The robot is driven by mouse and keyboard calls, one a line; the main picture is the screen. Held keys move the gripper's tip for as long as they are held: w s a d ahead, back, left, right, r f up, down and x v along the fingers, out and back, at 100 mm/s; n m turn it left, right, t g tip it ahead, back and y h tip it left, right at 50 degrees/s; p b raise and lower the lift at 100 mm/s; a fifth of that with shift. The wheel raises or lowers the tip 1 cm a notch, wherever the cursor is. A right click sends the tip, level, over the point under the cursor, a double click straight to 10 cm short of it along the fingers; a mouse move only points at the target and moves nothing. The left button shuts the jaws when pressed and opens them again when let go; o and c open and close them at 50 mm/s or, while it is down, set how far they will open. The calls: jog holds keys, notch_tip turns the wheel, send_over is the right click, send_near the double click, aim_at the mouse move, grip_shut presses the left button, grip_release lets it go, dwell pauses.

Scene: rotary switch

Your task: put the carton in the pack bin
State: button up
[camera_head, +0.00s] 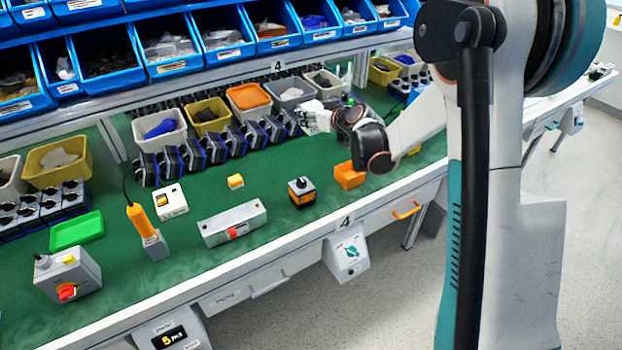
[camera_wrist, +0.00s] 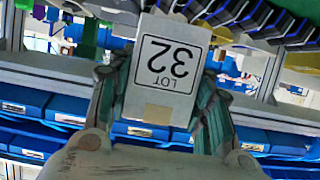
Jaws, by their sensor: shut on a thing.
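The carton (camera_wrist: 166,68) is a pale box with an upside-down "LOT 32" label and a tan strip. In the wrist view it sits between the two fingers of my gripper (camera_wrist: 160,100), which is shut on it. No bin carries a readable pack-bin label.
Grey (camera_head: 289,94), orange (camera_head: 249,97) and yellow (camera_head: 206,116) bins line the bench's back, behind dark switch parts (camera_head: 220,145). A grey box with a red switch (camera_head: 232,223), an orange-black switch (camera_head: 301,191) and a green tray (camera_head: 77,231) stand in front. Blue bins (camera_head: 167,45) fill the shelves above.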

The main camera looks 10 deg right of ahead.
notch_tip(320, 180, down, 20)
jog(key=b, duration=0.7)
jog(key=shift+r, duration=0.15)
jog(key=shift+w, duration=0.1)
jog(key=o, duration=0.8)
jog(key=shift+o, duration=0.2)
